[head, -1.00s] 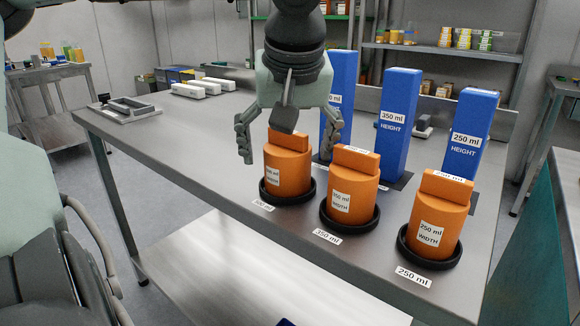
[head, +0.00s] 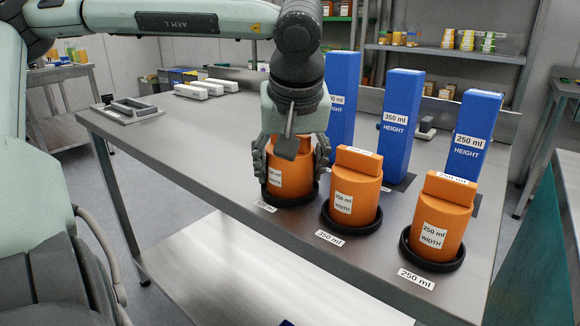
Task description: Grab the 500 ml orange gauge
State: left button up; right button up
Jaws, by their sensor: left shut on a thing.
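The leftmost orange gauge (head: 290,178) stands upright in a round black holder (head: 290,201) on the steel table. Its white label is partly covered, and the table label before it is too small to read fully. My left gripper (head: 290,165) comes down from above and is shut on this gauge, one finger on each side. The gripper hides the gauge's top. To its right stand the 350 ml orange gauge (head: 355,190) and the 250 ml orange gauge (head: 440,222), each in its own black holder. My right gripper is not in view.
Blue height gauges (head: 401,125) stand behind the orange ones, the 250 ml one (head: 468,135) at the right. White boxes (head: 205,88) and a grey tray device (head: 127,108) lie at the table's far left. The left half of the steel table (head: 190,140) is clear.

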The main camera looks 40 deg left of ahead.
pick_arm(q)
jog(key=shift+c, duration=0.7)
jog(key=shift+r, duration=0.15)
